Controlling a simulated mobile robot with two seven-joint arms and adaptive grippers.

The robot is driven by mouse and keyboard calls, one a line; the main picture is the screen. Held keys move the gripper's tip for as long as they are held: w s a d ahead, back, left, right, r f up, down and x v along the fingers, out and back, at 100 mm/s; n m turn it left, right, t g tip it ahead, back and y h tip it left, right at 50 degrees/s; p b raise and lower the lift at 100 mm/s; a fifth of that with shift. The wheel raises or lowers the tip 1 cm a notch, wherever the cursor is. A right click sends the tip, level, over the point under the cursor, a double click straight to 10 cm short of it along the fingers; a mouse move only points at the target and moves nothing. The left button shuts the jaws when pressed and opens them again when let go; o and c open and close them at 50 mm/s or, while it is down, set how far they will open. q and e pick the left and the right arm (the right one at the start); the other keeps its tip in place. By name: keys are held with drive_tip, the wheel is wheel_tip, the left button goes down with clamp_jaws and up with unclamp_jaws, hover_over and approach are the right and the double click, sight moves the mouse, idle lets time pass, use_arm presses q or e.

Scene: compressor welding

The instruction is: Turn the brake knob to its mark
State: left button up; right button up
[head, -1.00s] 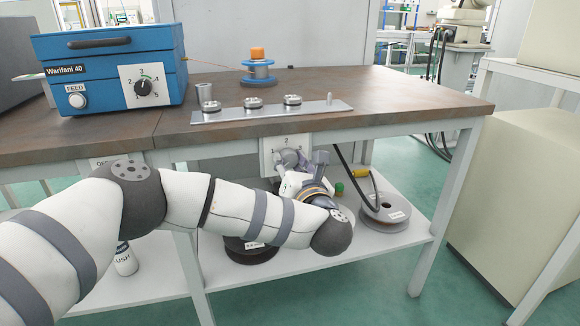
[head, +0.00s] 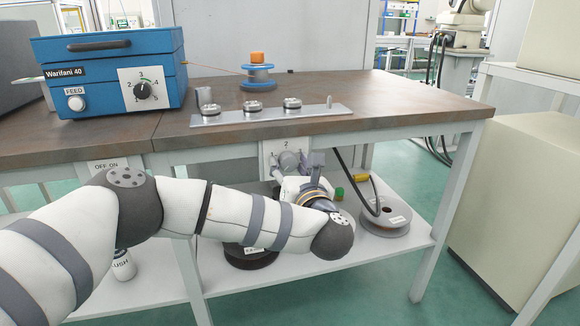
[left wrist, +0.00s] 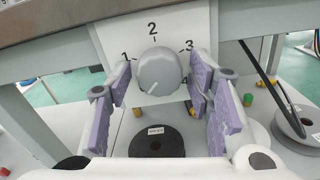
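The brake knob (left wrist: 158,72) is a round grey knob on a white plate below the table top, with numbers 1 to 4 around it. Its white pointer line is at the lower left, below the 1. In the head view the knob (head: 289,160) is partly behind my left gripper (head: 298,165). In the left wrist view my left gripper (left wrist: 163,100) is open, its purple finger pads at the left and right of the knob with gaps beside it. The right pad covers part of the plate near the 4. My right gripper is in neither view.
A metal strip (head: 228,118) with small parts, a blue feeder box (head: 105,48) and a wire spool (head: 258,76) stand on top. Reels (head: 386,215) lie on the lower shelf.

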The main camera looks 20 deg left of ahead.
use_arm(q)
drive_tip(key=v, duration=0.7)
drive_tip(key=shift+s+d, duration=0.15)
drive_tip(key=shift+s, duration=0.05)
